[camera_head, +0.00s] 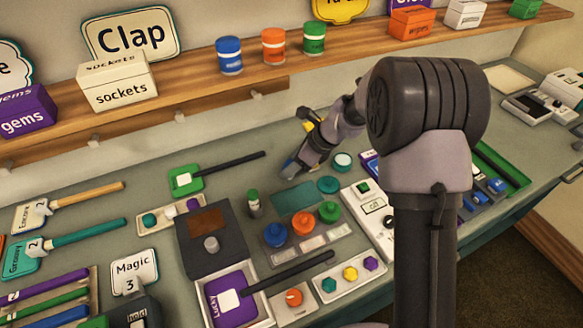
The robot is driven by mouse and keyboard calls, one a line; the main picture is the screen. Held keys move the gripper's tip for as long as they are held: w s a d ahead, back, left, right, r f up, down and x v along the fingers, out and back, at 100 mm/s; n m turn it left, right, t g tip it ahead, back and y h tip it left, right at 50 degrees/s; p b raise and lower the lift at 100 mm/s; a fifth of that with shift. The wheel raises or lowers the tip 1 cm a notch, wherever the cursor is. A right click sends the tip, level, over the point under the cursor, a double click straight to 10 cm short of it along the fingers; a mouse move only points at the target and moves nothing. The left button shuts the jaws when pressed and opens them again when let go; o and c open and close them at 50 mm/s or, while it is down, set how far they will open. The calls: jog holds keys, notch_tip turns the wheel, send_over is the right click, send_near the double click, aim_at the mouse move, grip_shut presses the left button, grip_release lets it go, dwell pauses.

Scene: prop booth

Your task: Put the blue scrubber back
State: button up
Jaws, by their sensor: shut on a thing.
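My gripper (299,161) is low over the grey counter (330,118), behind the dark green mat, with its arm reaching in from the right. It is shut on a small blue thing (288,168), which looks like the blue scrubber. Most of it is hidden by the fingers, and I cannot tell whether it touches the counter. A yellow part (309,127) shows beside my wrist. Several blue pieces (480,193) lie on a long tray to the right of my arm.
A dark green mat (295,197) lies in front of my gripper, with blue, orange and green knobs (303,224) before it. A green-capped bottle (254,203) stands left. A green sign paddle (186,180) lies further left. The shelf (190,83) runs behind.

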jog(key=o, duration=1.4)
jog(key=shift+o, duration=0.2)
jog(key=s+d+r+n+p, duration=0.2)
jog(key=s+d+r, duration=0.15)
jog(key=r, duration=0.55)
jog(key=s+d+r+n+p, duration=0.2)
jog(key=s+r, duration=0.2)
jog(key=r, duration=0.4)
jog(key=s+d+r+n+t+h, duration=0.1)
jog(key=s+r+n+h, duration=0.1)
jog(key=s+n, duration=0.5)
jog(key=s+r+n+t+h, duration=0.2)
jog(key=s+r+n, duration=0.3)
jog(key=s, duration=1.3)
jog(key=n, duration=0.2)
jog(key=shift+d+n, duration=0.35)
jog(key=shift+n, duration=0.05)
